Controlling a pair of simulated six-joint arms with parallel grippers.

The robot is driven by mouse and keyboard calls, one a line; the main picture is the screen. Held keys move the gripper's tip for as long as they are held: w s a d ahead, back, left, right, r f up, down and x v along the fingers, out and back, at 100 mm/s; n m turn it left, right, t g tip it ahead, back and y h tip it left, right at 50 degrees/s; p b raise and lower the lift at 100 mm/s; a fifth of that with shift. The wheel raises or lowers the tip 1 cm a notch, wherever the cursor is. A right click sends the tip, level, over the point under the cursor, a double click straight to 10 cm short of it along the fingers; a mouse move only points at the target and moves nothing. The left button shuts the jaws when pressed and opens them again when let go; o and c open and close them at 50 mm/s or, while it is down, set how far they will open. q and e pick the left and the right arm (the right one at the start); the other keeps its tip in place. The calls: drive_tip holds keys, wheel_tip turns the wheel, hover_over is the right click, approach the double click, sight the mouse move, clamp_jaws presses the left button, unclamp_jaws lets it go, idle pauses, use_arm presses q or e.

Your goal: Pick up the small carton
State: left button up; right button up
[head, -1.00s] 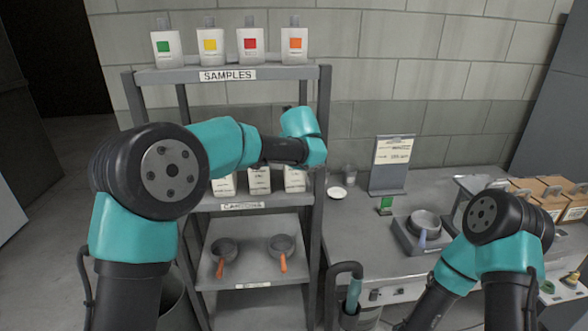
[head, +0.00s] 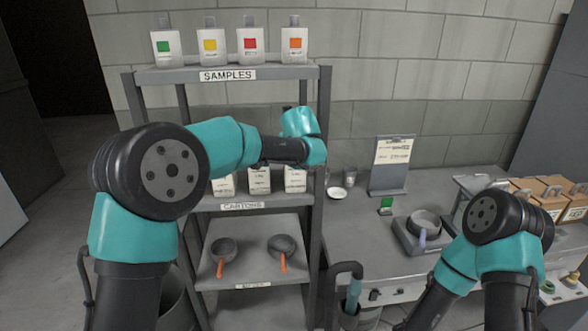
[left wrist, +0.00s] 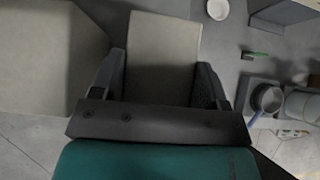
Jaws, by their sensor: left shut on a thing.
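My left gripper (left wrist: 160,85) shows in the left wrist view with one dark finger on each side of a pale carton (left wrist: 162,45), shut on it. A larger-looking pale carton face (left wrist: 45,50) fills the upper left of that view. In the head view, several white cartons stand on the shelf labelled CARTONS, such as the middle one (head: 259,181) and the right one (head: 295,180); my left forearm hides their tops. The left fingers are hidden there. My right gripper is out of view; only its arm shows at the right.
The rack (head: 323,130) has sample bottles (head: 252,44) on top and pans (head: 283,247) below. To the right, the bench (head: 350,228) holds a white dish (head: 337,193), a sign stand (head: 390,180), a pot (head: 425,222) and brown boxes (head: 528,191).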

use_arm(q)
clamp_jaws()
drive_tip(key=shift+r, duration=0.1)
drive_tip(key=shift+r, duration=1.65)
drive_tip(key=shift+s+r, duration=0.15)
drive_tip(key=shift+s, duration=0.05)
drive_tip(key=s+d+r, duration=0.1)
drive_tip(key=s, duration=1.4)
drive_tip(key=shift+s+r, duration=0.2)
drive_tip(key=shift+s, duration=0.1)
drive_tip(key=shift+f, duration=0.1)
